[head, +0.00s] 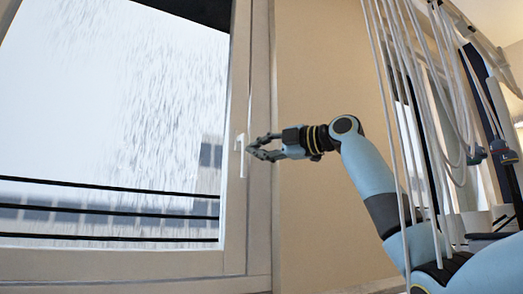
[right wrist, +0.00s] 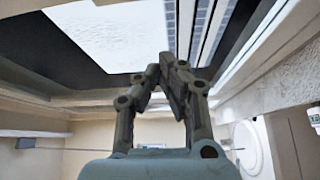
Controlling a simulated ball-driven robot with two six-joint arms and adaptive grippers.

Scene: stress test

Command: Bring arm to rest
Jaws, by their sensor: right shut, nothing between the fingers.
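My right gripper (head: 250,149) is at the end of the light blue arm that comes in from the right in the head view. Its fingers point left, toward the white window handle (head: 240,155), and their tips appear close to it. I cannot tell whether they touch it. In the right wrist view the gripper (right wrist: 165,70) shows its fingers drawn together at the tips with nothing between them. My left gripper is not in view.
A large window (head: 120,110) with a pale frame fills the left of the head view, with dark bars (head: 110,211) across its lower part. A beige wall (head: 310,60) stands behind the arm. Several pale cables (head: 420,100) hang at the right in front of the arm.

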